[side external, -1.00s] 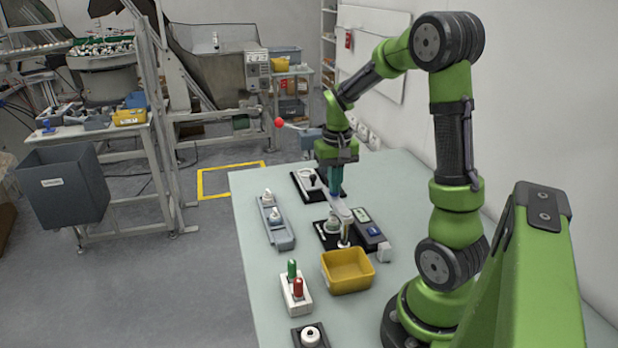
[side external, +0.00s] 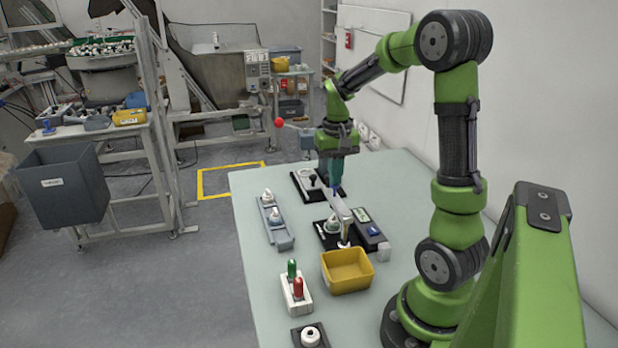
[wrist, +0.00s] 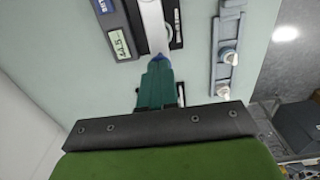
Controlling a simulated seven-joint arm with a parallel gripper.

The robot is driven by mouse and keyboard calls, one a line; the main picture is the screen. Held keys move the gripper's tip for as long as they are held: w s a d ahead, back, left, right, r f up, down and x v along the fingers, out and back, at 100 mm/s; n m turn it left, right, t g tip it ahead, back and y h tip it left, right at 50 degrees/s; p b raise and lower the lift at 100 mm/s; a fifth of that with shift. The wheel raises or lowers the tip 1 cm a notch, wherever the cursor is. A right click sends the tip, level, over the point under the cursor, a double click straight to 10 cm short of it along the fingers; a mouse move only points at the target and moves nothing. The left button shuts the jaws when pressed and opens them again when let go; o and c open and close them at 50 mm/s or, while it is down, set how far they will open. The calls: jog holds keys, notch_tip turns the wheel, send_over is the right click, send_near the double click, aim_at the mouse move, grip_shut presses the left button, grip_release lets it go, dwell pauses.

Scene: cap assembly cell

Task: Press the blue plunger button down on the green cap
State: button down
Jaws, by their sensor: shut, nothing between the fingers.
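My gripper (side external: 337,186) is shut and empty, its teal fingers pointing down over the black-based press station. In the wrist view my gripper (wrist: 158,64) ends at a small dark blue piece (wrist: 158,56). This blue piece (side external: 335,192) sits at the far end of a pale lever arm (side external: 338,207). Whether the fingertips touch it, I cannot tell. A pale round part (side external: 332,225) stands on the station under the arm; I cannot tell if it is the green cap. A green-topped peg (side external: 292,268) stands beside a red one in a white holder (side external: 297,298).
A yellow bin (side external: 346,286) stands in front of the station. A grey tray (side external: 282,243) with white-topped parts lies to its left. A box with a display (side external: 361,215) sits on the station's right. A black-based fixture (side external: 304,184) lies behind. Table at the left front is mostly clear.

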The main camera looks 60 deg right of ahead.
jog(key=shift+r, duration=0.4)
jog(key=shift+r, duration=2.5)
jog(key=shift+w+d, duration=0.1)
jog(key=s+a+r+n+t, duration=0.1)
jog(key=s+a+t, duration=0.1)
jog(key=a, duration=0.6)
jog(key=s+a+r+n+t+y, duration=0.1)
jog(key=a+n+t, duration=0.1)
jog(key=a, duration=0.6)
jog(key=s+a+r+n+t+y, duration=0.1)
jog(key=s+a+n+t, duration=0.1)
jog(key=a, duration=0.6)
jog(key=shift+s+r+t, duration=0.3)
jog(key=shift+r+t, duration=0.1)
jog(key=shift+t, duration=0.2)
